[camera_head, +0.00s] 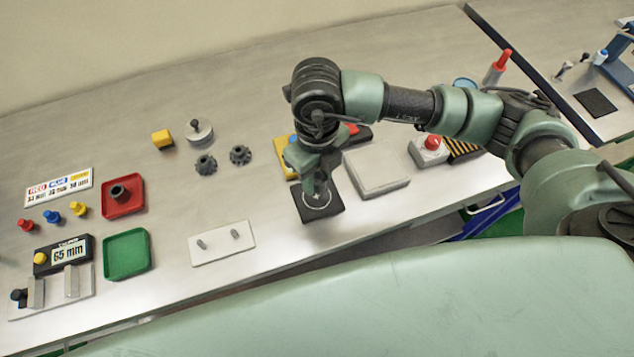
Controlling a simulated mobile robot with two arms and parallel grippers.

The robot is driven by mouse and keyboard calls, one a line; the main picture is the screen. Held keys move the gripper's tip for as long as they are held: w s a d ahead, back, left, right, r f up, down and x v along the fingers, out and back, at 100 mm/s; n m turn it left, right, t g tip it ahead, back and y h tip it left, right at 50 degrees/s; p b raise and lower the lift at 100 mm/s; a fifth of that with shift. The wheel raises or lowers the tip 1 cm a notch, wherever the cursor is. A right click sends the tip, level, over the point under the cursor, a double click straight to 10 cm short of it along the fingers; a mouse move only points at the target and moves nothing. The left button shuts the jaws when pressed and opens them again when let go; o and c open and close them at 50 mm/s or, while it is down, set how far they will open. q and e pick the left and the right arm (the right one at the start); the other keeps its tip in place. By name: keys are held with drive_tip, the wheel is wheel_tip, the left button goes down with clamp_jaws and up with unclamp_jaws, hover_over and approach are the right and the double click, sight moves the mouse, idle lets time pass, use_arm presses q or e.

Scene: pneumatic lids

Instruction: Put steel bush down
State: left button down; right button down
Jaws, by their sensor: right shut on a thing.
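My right gripper (314,178) points down over a black square pad (325,212) with a white ring marked on it. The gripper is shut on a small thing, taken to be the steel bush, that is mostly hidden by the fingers. It is just above or touching the pad inside the ring; I cannot tell which. My left gripper is not in view.
A pale flat box (376,168) stands right of the pad. A white plate with two pins (222,243) lies to the left. Further left are a red tray (123,207) with a dark ring-shaped part and an empty green tray (127,254).

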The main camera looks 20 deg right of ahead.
sight(317, 196)
wheel_tip(317, 196, down, 5)
drive_tip(key=shift+r+p, duration=0.1)
drive_tip(key=shift+p, duration=0.45)
drive_tip(key=shift+f, duration=0.25)
drive_tip(key=shift+f+b, duration=0.15)
drive_tip(key=shift+b, duration=0.15)
drive_tip(key=c, duration=1)
unclamp_jaws()
drive_tip(key=shift+o, duration=0.2)
drive_tip(key=shift+r, duration=0.2)
drive_tip(key=shift+r+p, duration=0.2)
drive_tip(key=shift+p, duration=0.1)
wheel_tip(317, 196, up, 12)
drive_tip(key=b, duration=0.3)
drive_tip(key=shift+b, duration=0.4)
